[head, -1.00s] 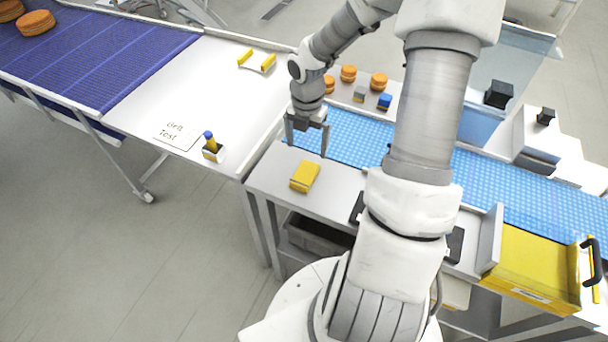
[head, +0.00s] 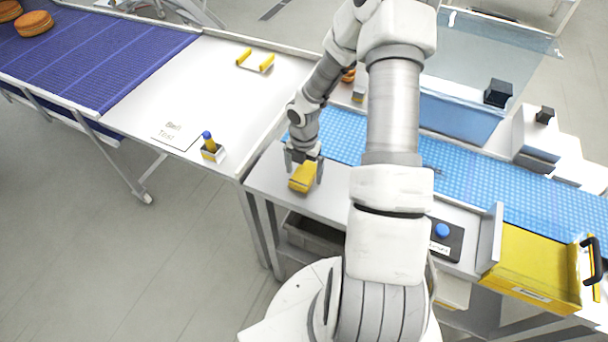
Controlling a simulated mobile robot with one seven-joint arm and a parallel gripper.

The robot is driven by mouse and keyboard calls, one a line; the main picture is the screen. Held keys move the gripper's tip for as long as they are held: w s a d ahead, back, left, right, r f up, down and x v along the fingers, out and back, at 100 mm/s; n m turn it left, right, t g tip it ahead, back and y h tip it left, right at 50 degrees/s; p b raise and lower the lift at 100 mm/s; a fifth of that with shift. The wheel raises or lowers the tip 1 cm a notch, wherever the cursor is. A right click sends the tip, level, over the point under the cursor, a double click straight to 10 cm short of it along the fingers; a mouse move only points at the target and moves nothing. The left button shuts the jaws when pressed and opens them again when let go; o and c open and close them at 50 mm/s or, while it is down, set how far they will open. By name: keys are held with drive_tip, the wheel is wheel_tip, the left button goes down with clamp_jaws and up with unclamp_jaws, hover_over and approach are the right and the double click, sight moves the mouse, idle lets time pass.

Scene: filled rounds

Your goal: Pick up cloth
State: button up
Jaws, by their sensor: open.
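The cloth (head: 301,180) is a small folded yellow piece lying on the grey side table (head: 268,178), near its left end. My gripper (head: 304,176) is over the cloth in the head view, fingers pointing down. The fingers are open, one on each side of the cloth, and the gripper covers its far part. I cannot tell whether the fingers touch it.
A blue belt (head: 470,180) runs behind the side table. A yellow bin (head: 528,262) and a blue button (head: 442,230) are at right.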

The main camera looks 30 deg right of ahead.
sight(306, 169)
drive_tip(key=c, duration=1.3)
drive_tip(key=shift+r, duration=0.6)
drive_tip(key=r, duration=0.2)
drive_tip(key=d+r, duration=0.1)
drive_tip(key=shift+w+r, duration=0.3)
drive_tip(key=shift+w, duration=0.1)
drive_tip(key=w+d+r, duration=0.6)
drive_tip(key=d, duration=0.2)
drive_tip(key=shift+w+b, duration=0.35)
drive_tip(key=shift+w, duration=0.05)
drive_tip(key=shift+r, duration=0.1)
